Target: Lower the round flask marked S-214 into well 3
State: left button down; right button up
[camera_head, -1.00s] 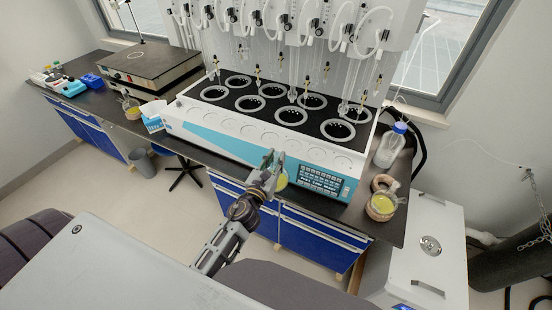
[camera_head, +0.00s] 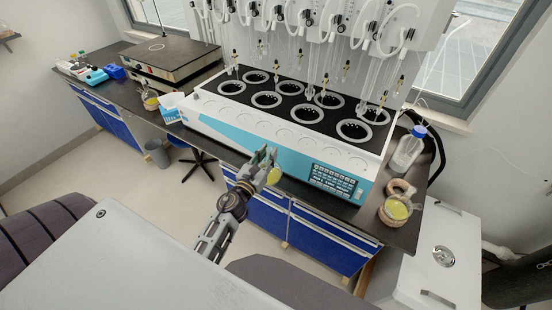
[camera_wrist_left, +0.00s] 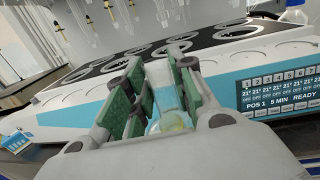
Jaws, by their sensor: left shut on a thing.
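My left gripper (camera_head: 268,160) is shut on a round flask (camera_head: 273,177) with yellow liquid, held in front of the distiller's front panel. In the left wrist view the green-padded fingers grip the clear neck of the flask (camera_wrist_left: 168,124), and its round body hangs below, partly hidden by the gripper. No marking can be read on it. The distiller (camera_head: 262,137) is white and teal with a black top holding two rows of ringed wells (camera_head: 265,99). The wells carry no numbers I can read. My right gripper is not in view.
A second yellow-filled flask (camera_head: 396,208) sits on a cork ring at the bench's right, near an empty ring (camera_head: 401,188) and a blue-capped bottle (camera_head: 408,149). Glass tubes and clips hang above the wells. A hot plate (camera_head: 170,58) stands at the left.

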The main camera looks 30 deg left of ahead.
pick_arm(q)
jog(key=a+r+n+y, duration=0.1)
jog(key=a+r+y, duration=0.1)
jog(key=a+r, duration=0.3)
jog(key=a+r+n+y, duration=0.2)
jog(key=a+r, duration=0.4)
jog(key=a, duration=0.7)
jog(key=shift+s+r+y+b, duration=0.25)
jog(key=shift+y+b, duration=0.2)
jog(key=shift+y, duration=0.05)
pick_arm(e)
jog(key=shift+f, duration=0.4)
pick_arm(q)
jog(key=shift+a, duration=0.1)
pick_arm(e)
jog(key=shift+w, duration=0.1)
